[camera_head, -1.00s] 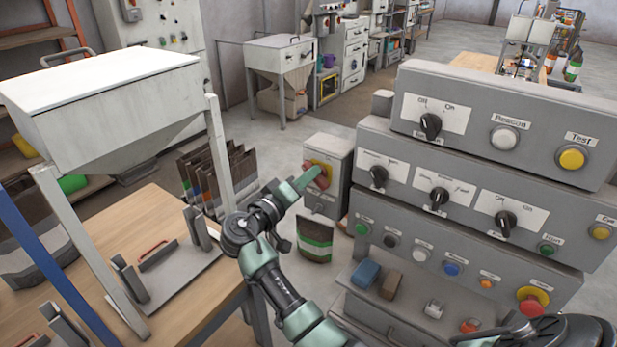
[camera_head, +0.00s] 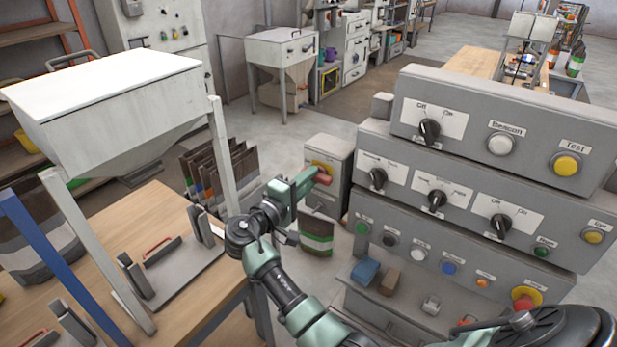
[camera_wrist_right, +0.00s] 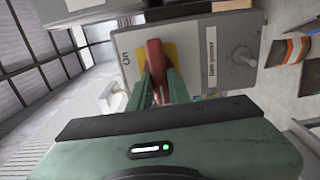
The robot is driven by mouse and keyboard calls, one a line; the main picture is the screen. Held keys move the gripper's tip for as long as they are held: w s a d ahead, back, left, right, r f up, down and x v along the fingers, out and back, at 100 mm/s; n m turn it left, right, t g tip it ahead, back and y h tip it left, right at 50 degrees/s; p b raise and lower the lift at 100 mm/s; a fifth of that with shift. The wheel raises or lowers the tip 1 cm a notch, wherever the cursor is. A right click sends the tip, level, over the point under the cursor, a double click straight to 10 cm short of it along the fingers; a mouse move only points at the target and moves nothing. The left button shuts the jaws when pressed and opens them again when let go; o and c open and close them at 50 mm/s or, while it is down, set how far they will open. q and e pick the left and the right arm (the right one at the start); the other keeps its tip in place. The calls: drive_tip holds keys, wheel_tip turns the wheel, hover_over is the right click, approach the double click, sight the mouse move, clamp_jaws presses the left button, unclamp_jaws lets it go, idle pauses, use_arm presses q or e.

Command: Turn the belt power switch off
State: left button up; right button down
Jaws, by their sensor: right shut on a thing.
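The belt power switch has a red handle (camera_head: 324,176) on a yellow plate, mounted on a grey box (camera_head: 341,158) left of the large control panel. My right gripper (camera_head: 307,182) reaches the box from the lower left. In the right wrist view the red handle (camera_wrist_right: 156,65) sits between the two green fingers (camera_wrist_right: 160,92), which are shut on it. An "On" label (camera_wrist_right: 125,58) shows beside the yellow plate in that view. The fingers and handle hide much of the plate, so I cannot tell the switch setting. My left gripper is not in view.
The stepped control panel (camera_head: 380,140), with several knobs and buttons, stands close on the right. A wooden table (camera_head: 185,305) with a hopper (camera_head: 120,110) is on the left. Folded bags (camera_head: 215,172) stand behind my arm; another bag (camera_head: 316,235) is below the box.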

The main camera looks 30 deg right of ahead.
drive_tip(key=shift+d+r, duration=0.1)
drive_tip(key=shift+r, duration=0.05)
drive_tip(key=c, duration=1.3)
unclamp_jaws()
drive_tip(key=shift+f, duration=0.2)
drive_tip(key=v, duration=0.7)
drive_tip(key=shift+s+a, duration=0.1)
drive_tip(key=shift+a, duration=0.2)
